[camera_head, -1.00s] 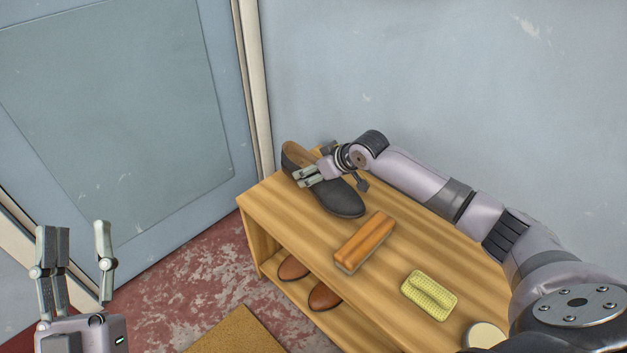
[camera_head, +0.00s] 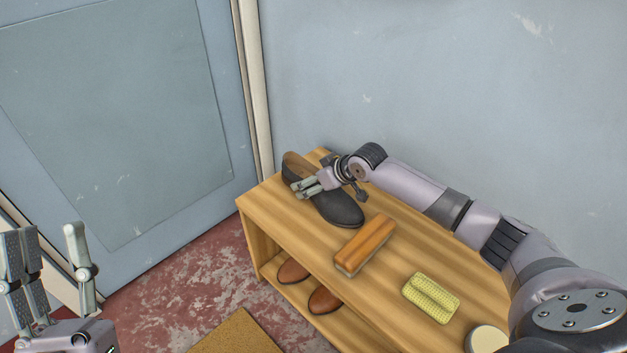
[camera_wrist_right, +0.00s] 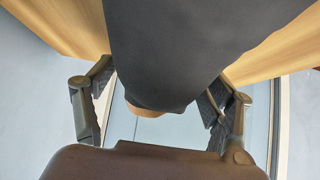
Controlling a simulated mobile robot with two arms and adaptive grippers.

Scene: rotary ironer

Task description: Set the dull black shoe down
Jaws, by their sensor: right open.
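The dull black shoe (camera_head: 340,208) rests on the wooden bench top near its far left corner, its toe pointing toward the lower right and its tan lining showing at the heel. My right gripper (camera_head: 304,187) is at the shoe's opening, seen against its upper. In the right wrist view the black shoe (camera_wrist_right: 190,45) fills the space between the fingers of my right gripper (camera_wrist_right: 155,115), which stand spread apart on either side of it. My left gripper (camera_head: 50,262) is open and empty at the lower left, away from the bench.
On the bench top (camera_head: 395,290) lie a wooden brush (camera_head: 364,243), a yellow sponge-like pad (camera_head: 431,297) and a round pale tin (camera_head: 487,339). Brown shoes (camera_head: 323,300) sit on the lower shelf. A wall stands behind, a door (camera_head: 110,120) to the left, a mat (camera_head: 235,335) on the floor.

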